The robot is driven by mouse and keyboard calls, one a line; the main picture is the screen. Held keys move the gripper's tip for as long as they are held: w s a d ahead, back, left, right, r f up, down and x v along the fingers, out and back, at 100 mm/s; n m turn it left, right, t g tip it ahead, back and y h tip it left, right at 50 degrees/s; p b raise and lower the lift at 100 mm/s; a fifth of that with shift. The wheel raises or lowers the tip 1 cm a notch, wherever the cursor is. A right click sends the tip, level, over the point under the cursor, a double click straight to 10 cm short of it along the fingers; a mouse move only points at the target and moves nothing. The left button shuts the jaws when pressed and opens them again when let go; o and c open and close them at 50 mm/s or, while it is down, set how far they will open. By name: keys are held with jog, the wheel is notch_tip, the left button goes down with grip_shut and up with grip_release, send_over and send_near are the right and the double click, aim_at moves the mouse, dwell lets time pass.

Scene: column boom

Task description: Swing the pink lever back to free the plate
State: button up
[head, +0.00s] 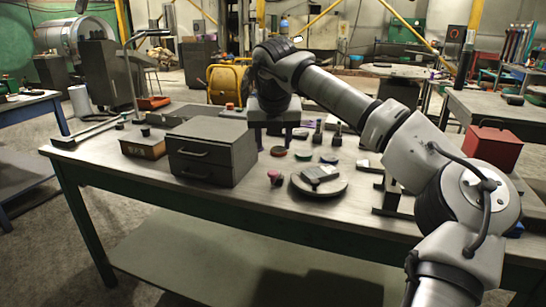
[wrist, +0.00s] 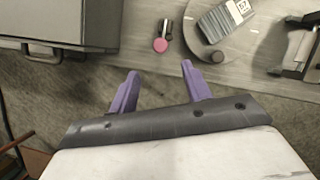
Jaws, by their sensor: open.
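The pink lever (head: 274,177) shows as a small knob just left of a round grey disc (head: 340,190) on the workbench. In the wrist view the pink knob (wrist: 160,45) sits at the end of a short dark arm pointing toward the table's front edge. The plate (wrist: 217,22), a grey ribbed block with a white label marked 57, lies on the disc; it also shows in the head view (head: 320,174). My gripper (wrist: 160,70) is open and empty, its purple fingers apart. The knob appears just beyond the gap between the fingertips, not touching them.
A grey drawer cabinet (head: 212,150) stands left of the lever, its corner also in the wrist view (wrist: 70,20). A dark metal bracket (wrist: 298,45) stands right of the disc. Several small round pieces lie behind the lever. A red box (head: 493,148) is at the right.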

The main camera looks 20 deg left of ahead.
jog(key=shift+v, duration=1.55)
jog(key=shift+a, duration=0.1)
